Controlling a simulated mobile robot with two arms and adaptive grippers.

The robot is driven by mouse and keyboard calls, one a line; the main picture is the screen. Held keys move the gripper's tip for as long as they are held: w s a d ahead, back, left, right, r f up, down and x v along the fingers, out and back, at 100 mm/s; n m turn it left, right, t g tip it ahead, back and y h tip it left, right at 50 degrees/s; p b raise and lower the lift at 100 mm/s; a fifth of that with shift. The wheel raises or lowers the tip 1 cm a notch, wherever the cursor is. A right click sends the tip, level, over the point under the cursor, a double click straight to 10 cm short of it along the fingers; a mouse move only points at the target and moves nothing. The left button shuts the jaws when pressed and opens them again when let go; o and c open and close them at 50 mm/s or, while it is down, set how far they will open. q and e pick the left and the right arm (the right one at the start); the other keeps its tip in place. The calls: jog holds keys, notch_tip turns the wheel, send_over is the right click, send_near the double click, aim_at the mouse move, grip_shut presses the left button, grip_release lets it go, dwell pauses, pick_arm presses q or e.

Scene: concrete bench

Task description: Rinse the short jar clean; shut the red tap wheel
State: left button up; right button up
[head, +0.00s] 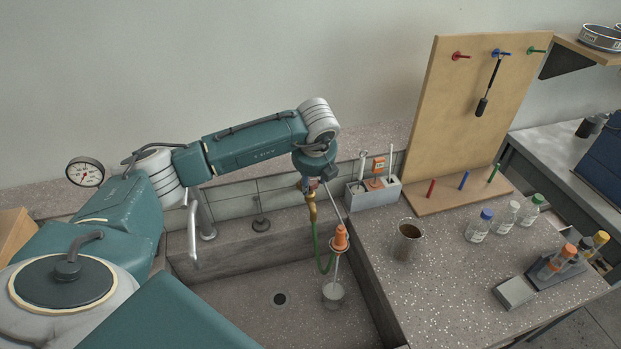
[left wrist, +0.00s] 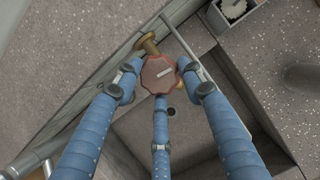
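The red tap wheel (left wrist: 158,75) sits at the middle of the left wrist view, on the brass tap (head: 311,205) at the sink's back right. My left gripper (head: 316,180) points down over it. In the left wrist view its three blue fingers (left wrist: 160,84) surround the wheel, with tips against its rim. The short jar (head: 333,294), clear glass, stands upright in the sink. A thin stream falls into it from the orange nozzle (head: 340,238), which a green hose (head: 318,252) joins to the tap. My right gripper is out of view.
The sink (head: 240,305) has a drain (head: 280,299) left of the jar. A pegboard (head: 470,120) rises behind.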

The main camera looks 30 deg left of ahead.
pick_arm(q)
jog(key=shift+c, duration=1)
jog(key=shift+f+b, duration=0.2)
jog(key=shift+b, duration=0.35)
jog(key=m+b, duration=0.2)
jog(key=m+h+b, duration=0.1)
jog(key=m+b, duration=0.1)
jog(key=m+t+h+b, duration=0.1)
jog(key=b, duration=0.1)
jog(key=shift+s+a+f+m+b, duration=0.1)
jog(key=shift+s+a+m+b, duration=0.05)
jog(key=shift+a+m+b, duration=0.2)
jog(key=shift+a+m+h+b, duration=0.1)
jog(key=shift+m+h+b, duration=0.4)
jog(key=shift+m, duration=0.45)
jog(key=shift+r+m+h+b, duration=0.25)
jog(key=shift+m+b, duration=0.3)
jog(key=shift+m, duration=0.35)
jog(key=shift+a+m+h, duration=0.15)
jog(key=shift+m+h, duration=0.2)
jog(key=shift+m, duration=0.55)
jog(key=shift+a+r+m+g+h, duration=0.1)
jog(key=shift+m+g+h, duration=0.3)
jog(key=shift+m, duration=0.8)
jog(key=shift+a+m+h, duration=0.1)
jog(key=shift+m+h, duration=0.3)
jog(key=shift+m, duration=0.7)
